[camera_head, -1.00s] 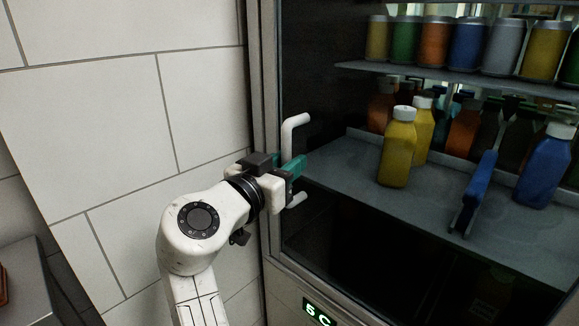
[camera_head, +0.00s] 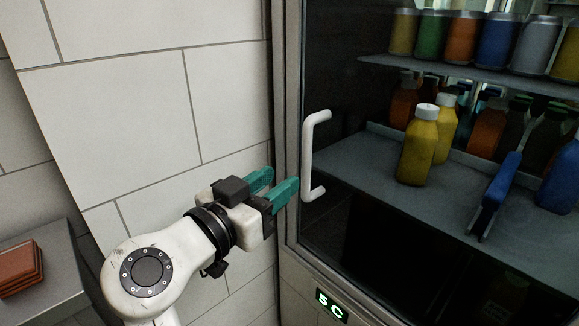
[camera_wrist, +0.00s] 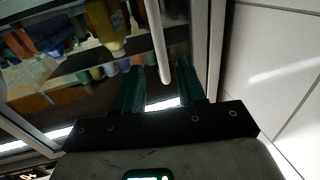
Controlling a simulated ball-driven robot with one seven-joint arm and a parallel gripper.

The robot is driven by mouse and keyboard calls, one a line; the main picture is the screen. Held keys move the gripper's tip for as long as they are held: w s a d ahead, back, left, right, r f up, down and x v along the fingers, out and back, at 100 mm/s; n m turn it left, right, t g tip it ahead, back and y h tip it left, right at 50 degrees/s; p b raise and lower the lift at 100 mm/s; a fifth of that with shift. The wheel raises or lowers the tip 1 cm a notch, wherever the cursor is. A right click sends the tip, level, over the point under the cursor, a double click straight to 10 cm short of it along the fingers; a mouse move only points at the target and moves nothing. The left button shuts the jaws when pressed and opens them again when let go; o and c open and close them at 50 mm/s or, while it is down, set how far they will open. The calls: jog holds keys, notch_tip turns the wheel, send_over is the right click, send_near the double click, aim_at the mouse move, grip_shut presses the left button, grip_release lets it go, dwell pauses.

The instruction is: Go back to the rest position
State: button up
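My gripper (camera_head: 281,180) is to the left of the white door handle (camera_head: 308,160) in the head view. Its two teal fingers are spread and nothing is held between them. A small gap shows between the fingertips and the handle. In the wrist view the handle (camera_wrist: 157,45) appears beyond the fingers, between them in the picture. The glass-fronted fridge (camera_head: 291,130) looks closed. My white arm reaches in from the lower left of the head view.
A tiled wall (camera_head: 130,110) is behind my arm. A grey counter (camera_head: 52,268) with a brown stacked item (camera_head: 20,268) is at the lower left. Behind the glass are yellow bottles (camera_head: 417,150), a blue object (camera_head: 497,190) and a row of cans (camera_head: 450,40).

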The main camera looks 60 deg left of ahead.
jog(key=shift+s+d, duration=0.3)
jog(key=shift+s, duration=0.25)
jog(key=shift+w+f, duration=0.1)
